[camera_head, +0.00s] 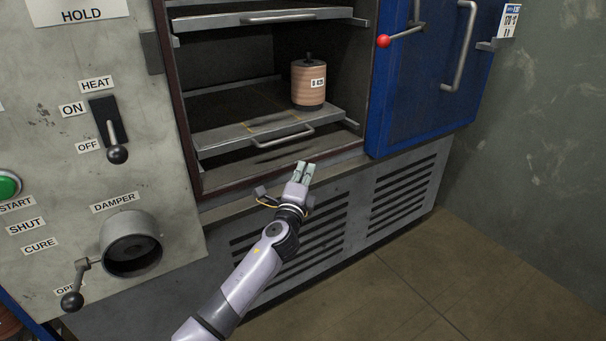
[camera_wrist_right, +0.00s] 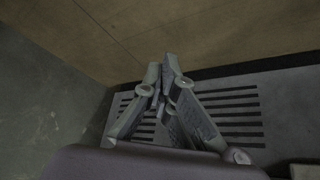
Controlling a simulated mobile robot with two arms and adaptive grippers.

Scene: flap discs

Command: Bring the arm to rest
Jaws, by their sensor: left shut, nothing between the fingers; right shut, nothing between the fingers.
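My left gripper (camera_head: 302,171) is in the head view, in front of the oven's lower front edge. Its fingers are together and hold nothing. Its arm comes up from the bottom of the picture. My right gripper (camera_wrist_right: 162,82) shows in the right wrist view, its fingertips together and empty, in front of a vented panel and above the floor. The right arm does not show in the head view. A copper-brown cylindrical stack (camera_head: 308,84) with a white label stands on the lower pulled-out shelf (camera_head: 222,140), beyond my left gripper and apart from it.
The blue oven door (camera_head: 420,95) stands open at the right, with a red-knobbed latch (camera_head: 384,41). An upper shelf (camera_head: 255,18) is empty where visible. The control panel at left carries a heat switch (camera_head: 112,130) and a damper lever (camera_head: 75,290). Floor (camera_head: 450,270) is clear at lower right.

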